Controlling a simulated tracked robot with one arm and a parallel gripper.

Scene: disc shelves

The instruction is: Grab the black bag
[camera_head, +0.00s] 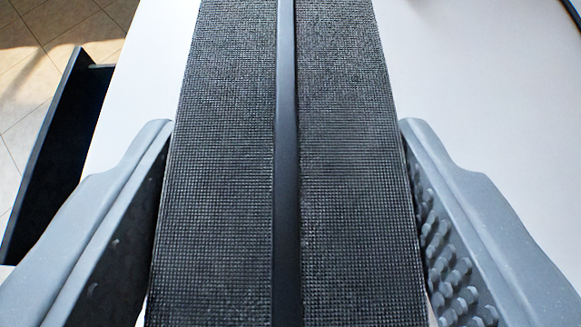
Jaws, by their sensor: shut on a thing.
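The black bag (220,170) fills the middle of the view. It has a woven black surface with a smooth dark strip running lengthwise down its centre. My gripper (287,130) has one grey jaw on each side of the bag. Both jaws lie against the bag's sides, and the gripper is shut on it. The right jaw shows a studded inner pad. The bag's far end runs out of the top of the view and its near end runs out of the bottom.
A white surface (480,80) lies beyond and to the right of the bag. A dark upright panel (60,150) stands at the left, with a tiled floor (35,60) beyond it at the upper left. A dark object (572,12) shows at the top right corner.

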